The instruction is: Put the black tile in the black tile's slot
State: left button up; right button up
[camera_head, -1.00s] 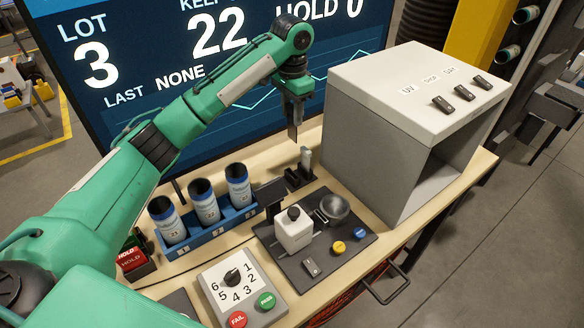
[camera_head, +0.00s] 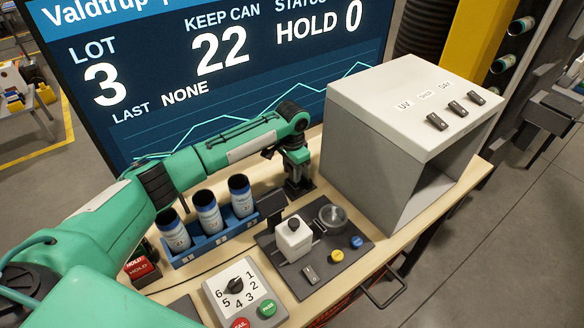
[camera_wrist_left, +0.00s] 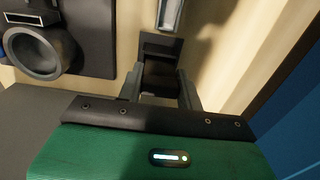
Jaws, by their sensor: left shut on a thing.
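My left gripper (camera_head: 297,183) is low over the back of the bench, at the small black stand, left of the grey box. In the left wrist view its two grey fingers (camera_wrist_left: 160,88) are shut on a dark piece, which looks like the black tile (camera_wrist_left: 160,72). The black stand (camera_wrist_left: 160,42) shows just beyond the tile, with a pale upright piece (camera_wrist_left: 170,14) behind it. The black tile's slot is hidden by the gripper and tile. I cannot tell whether the tile is inside it. My right gripper is not in view.
The grey box (camera_head: 360,150) with switches on top stands close on the right. A blue rack (camera_head: 215,242) with several cans is on the left.

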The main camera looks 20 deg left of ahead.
pick_arm(q)
jog(key=o, duration=1)
jog(key=shift+f, duration=0.15)
notch_tip(320, 180, up, 11)
jog(key=b, duration=0.3)
jog(key=shift+r, duration=0.7)
